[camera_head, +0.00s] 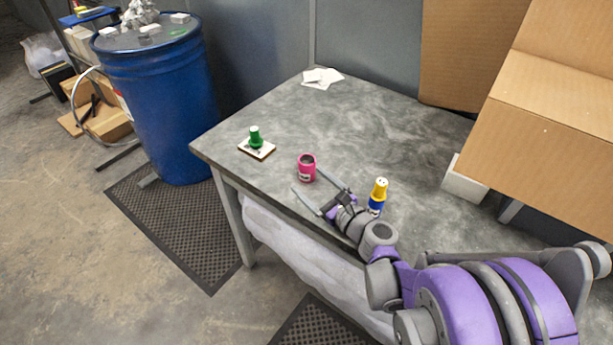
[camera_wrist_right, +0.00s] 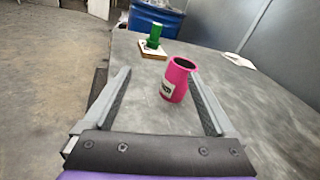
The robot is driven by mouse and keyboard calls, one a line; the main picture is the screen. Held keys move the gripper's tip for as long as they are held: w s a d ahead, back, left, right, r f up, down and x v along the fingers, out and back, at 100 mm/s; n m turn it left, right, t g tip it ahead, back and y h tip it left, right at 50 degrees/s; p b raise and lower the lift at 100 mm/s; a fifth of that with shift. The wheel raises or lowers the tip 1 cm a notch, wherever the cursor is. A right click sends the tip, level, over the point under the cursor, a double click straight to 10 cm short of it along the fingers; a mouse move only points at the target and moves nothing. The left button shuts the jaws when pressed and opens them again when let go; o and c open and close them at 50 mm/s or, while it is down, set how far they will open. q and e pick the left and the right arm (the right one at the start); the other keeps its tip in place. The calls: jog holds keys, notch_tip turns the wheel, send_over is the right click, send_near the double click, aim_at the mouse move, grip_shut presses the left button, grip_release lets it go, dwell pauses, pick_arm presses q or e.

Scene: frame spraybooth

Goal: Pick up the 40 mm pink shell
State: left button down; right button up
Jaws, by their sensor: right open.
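The pink shell (camera_head: 306,168) stands upright on the grey table near its front edge. It has a dark open top and a white label. My right gripper (camera_head: 318,188) is open and low over the table, with its fingers pointing toward the shell. In the right wrist view the shell (camera_wrist_right: 178,79) appears between the two open fingers (camera_wrist_right: 163,90), around the level of their tips. I cannot tell whether either finger touches it. My left gripper is not in view.
A green piece (camera_head: 255,137) stands on a small pale board (camera_head: 257,149) at the table's left. A yellow and blue piece (camera_head: 377,196) stands close beside my right gripper. Cardboard boxes (camera_head: 545,110) crowd the right side. The table's (camera_head: 375,125) back middle is clear.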

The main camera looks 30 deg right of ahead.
aim_at(310, 166)
jog(key=d+m, duration=0.2)
jog(key=h, duration=0.1)
jog(key=shift+w+d+m+t, duration=0.25)
jog(key=shift+d+m+t, duration=0.15)
jog(key=shift+w+d, duration=0.1)
jog(key=shift+w, duration=0.1)
jog(key=w, duration=0.4)
jog(key=shift+w, duration=0.35)
jog(key=w, duration=0.5)
jog(key=shift+w+f, duration=0.2)
jog(key=shift+f, duration=0.1)
jog(key=shift+s, duration=0.1)
grip_shut()
